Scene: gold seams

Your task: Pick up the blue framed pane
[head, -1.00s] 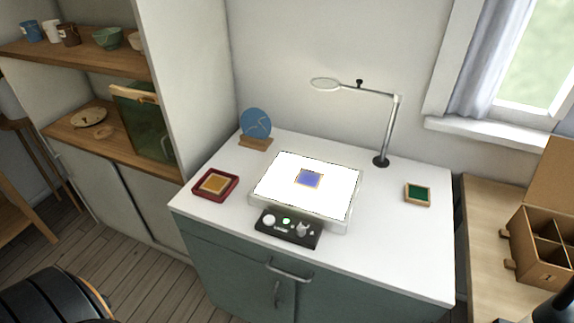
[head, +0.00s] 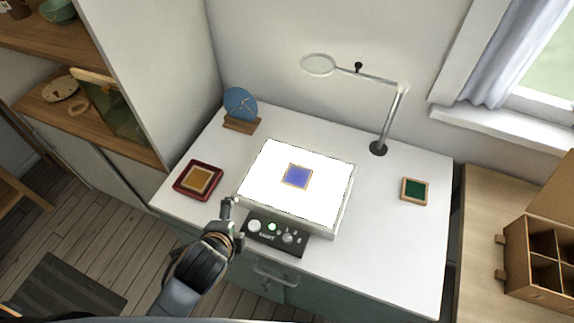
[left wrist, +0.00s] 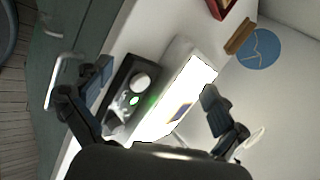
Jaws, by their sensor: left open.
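The blue framed pane (head: 298,176) lies flat on the lit white light panel (head: 265,183), near its middle, with a thin tan frame. My left gripper (head: 232,204) is at the front left edge of the panel, by the control box, apart from the pane. In the left wrist view the fingers of my left gripper (left wrist: 158,97) are spread and empty. The pane (left wrist: 180,112) shows there as a small dark patch on the bright panel, partly near the right finger. My right gripper is not in view.
A black control box (head: 274,237) with knobs sits at the panel's front. An amber pane in a red tray (head: 179,191) is at left, a green framed pane (head: 414,190) at right. A blue disc (head: 240,103) on a wooden stand and a magnifier lamp (head: 388,118) stand behind.

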